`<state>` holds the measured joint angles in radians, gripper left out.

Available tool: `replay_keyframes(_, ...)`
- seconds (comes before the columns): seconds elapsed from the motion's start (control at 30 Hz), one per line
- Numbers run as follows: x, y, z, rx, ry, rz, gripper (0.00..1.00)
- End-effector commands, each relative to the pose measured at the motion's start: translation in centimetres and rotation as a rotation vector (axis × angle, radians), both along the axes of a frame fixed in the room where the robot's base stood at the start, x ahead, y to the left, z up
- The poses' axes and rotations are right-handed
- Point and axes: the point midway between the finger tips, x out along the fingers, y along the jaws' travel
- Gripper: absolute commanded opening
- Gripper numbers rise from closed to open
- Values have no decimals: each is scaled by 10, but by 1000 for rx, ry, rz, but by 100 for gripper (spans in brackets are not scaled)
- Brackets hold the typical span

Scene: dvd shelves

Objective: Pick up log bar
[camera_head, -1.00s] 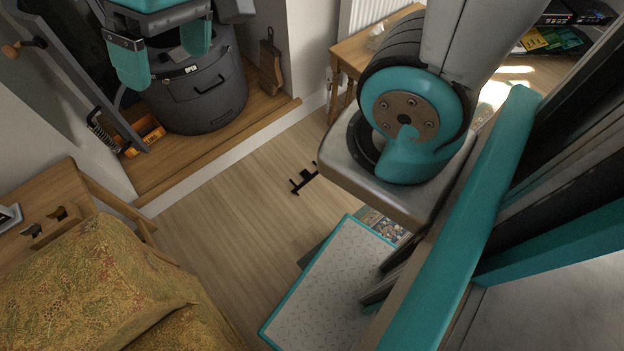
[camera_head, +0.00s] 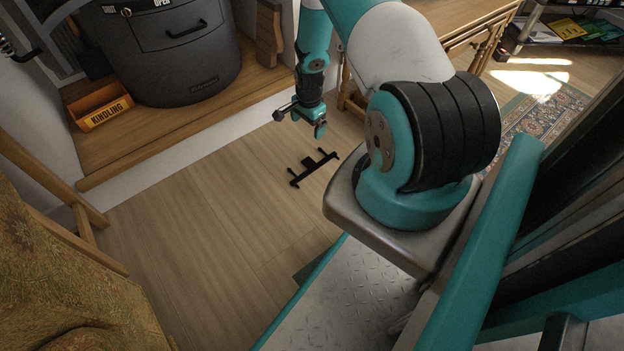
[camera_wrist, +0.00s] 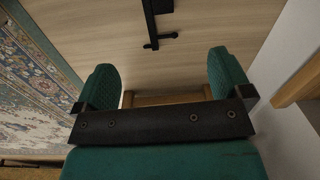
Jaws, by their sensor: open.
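The log bar (camera_head: 314,168) is a black bar with short upright prongs and a small plate at its middle. It lies on the wooden floor in the head view. My gripper (camera_head: 305,126) is above the floor, just behind and a little left of the bar, pointing down. In the wrist view my gripper (camera_wrist: 166,80) has its two teal fingers wide apart with nothing between them. Part of the log bar (camera_wrist: 158,22) shows at the top of the wrist view, beyond the fingertips and not between them; the rest is cut off.
A raised wooden hearth (camera_head: 165,137) with a white edge holds a dark stove (camera_head: 185,65) and an orange kindling box (camera_head: 102,108). A wooden table (camera_head: 440,22) stands behind my arm. A patterned rug (camera_head: 540,125) lies at right. The floor around the bar is clear.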

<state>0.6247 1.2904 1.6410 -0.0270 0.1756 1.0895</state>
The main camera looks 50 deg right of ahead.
Motion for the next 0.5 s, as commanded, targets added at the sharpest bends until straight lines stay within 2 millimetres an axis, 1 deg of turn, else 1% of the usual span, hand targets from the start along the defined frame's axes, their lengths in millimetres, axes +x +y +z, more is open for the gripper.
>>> replay_keyframes(0.03, -5, -5, -19, -3, 5, -26, 97)
replay_keyframes(0.1, -9, -8, -30, -6, 9, -48, 97)
replay_keyframes(0.17, -10, -9, -40, -7, 10, -55, 97)
replay_keyframes(0.27, -10, -9, -60, -6, 10, -56, 97)
replay_keyframes(0.5, -8, -9, -116, -6, 10, -54, 97)
